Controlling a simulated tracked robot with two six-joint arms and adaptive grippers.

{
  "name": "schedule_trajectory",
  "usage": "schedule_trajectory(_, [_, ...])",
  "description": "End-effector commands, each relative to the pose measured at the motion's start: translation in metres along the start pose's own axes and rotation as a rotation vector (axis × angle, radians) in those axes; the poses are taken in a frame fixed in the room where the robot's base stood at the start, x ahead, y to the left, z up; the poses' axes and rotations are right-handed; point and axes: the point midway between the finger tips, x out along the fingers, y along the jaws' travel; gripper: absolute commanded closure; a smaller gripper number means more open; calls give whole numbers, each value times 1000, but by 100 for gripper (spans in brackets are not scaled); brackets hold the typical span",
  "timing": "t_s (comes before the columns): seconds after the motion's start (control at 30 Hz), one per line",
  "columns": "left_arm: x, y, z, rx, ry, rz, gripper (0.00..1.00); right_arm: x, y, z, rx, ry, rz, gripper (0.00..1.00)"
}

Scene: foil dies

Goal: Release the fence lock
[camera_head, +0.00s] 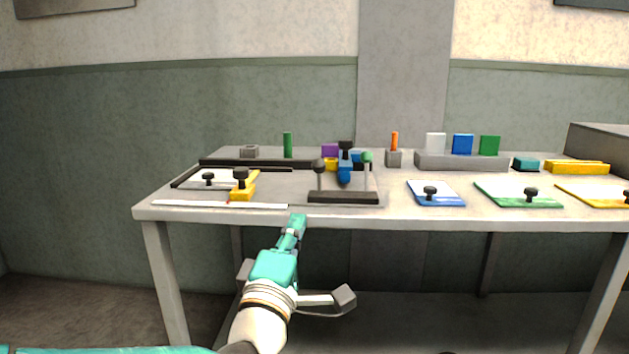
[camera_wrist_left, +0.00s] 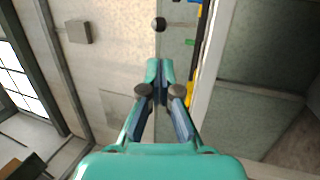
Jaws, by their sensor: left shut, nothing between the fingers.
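No part is labelled as the fence lock, so I cannot tell which piece it is. A yellow block with a black knob (camera_head: 242,188) sits at the table's front left, at the end of a dark rail frame. To its right a dark-based fixture (camera_head: 343,197) carries a black ball-topped post, a green ball-topped post (camera_head: 367,158) and a blue piece between them. My left gripper (camera_head: 298,219) is shut and empty, just in front of the table edge, below and left of the fixture. In the left wrist view its fingertips (camera_wrist_left: 160,66) are together, with a dark ball (camera_wrist_left: 158,24) beyond them. My right gripper is not seen.
A pale strip (camera_head: 220,205) lies along the front left edge. Blue (camera_head: 449,199), green and yellow-edged boards with black knobs lie to the right. A grey rack (camera_head: 462,161) with white, blue and green blocks stands behind. Some bare tabletop lies right of the fixture.

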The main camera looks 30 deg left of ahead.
Motion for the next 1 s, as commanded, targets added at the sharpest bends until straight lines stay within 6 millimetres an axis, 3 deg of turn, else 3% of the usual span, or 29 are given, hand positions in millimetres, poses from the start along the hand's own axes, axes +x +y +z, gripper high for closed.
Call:
schedule_trajectory(0.6, [111, -1, 0, 0, 1, 0, 100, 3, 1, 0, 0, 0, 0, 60])
schedule_trajectory(0.8, [128, 0, 0, 1, 0, 0, 100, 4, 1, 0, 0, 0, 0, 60])
schedule_trajectory(1.0, [132, 0, 0, 1, -1, -1, 100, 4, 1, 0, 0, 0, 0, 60])
